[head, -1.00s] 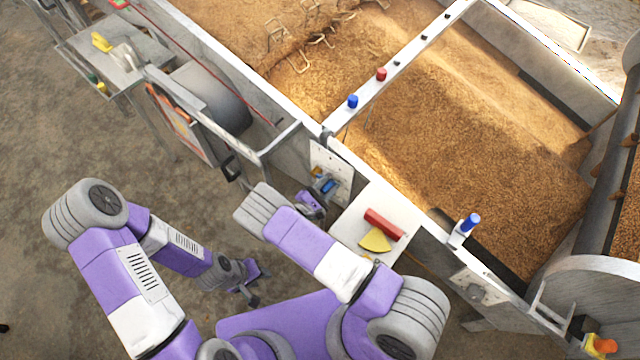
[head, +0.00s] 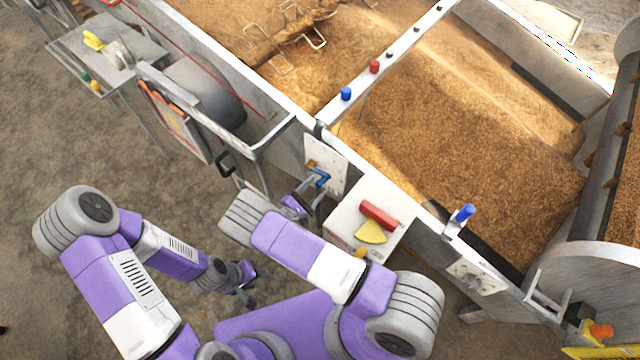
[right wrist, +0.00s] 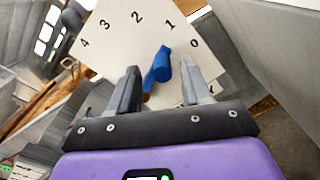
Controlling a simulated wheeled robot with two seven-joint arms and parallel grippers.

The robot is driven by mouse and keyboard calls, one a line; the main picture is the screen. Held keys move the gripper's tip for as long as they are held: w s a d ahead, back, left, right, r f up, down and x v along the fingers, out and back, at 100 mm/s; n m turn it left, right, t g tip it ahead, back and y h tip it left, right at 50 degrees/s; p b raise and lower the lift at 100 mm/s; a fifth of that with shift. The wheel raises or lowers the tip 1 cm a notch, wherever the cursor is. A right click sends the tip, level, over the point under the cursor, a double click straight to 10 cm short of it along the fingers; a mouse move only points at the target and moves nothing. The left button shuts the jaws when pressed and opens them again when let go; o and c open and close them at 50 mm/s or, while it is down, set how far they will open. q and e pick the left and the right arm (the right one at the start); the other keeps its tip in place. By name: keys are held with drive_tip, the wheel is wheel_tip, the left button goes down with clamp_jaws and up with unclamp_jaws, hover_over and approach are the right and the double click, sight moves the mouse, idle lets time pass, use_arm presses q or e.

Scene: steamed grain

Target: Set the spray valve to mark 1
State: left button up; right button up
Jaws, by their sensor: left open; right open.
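The spray valve is a blue handle (right wrist: 160,66) on a white plate (right wrist: 120,38) printed with marks 0 to 4 in the right wrist view. In the head view the blue handle (head: 320,177) shows on the plate (head: 332,160) on the trough's side. My right gripper (head: 303,200) is just in front of it. In the right wrist view its open fingers (right wrist: 162,82) stand either side of the handle, with gaps. My left gripper (head: 248,285) is open, empty and low, over the floor.
A white box (head: 345,220) with a red block (head: 379,215) and a yellow wedge (head: 370,233) stands right of my right gripper. The grain trough's wall (head: 285,125) runs behind the plate. A metal frame (head: 275,145) is close on the left.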

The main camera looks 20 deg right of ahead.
drive_tip(key=shift+v, duration=1.4)
use_arm(q)
drive_tip(key=shift+s+a+f, duration=0.15)
drive_tip(key=shift+s+f, duration=0.2)
drive_tip(key=shift+s, duration=0.2)
use_arm(e)
drive_tip(key=shift+d, duration=0.1)
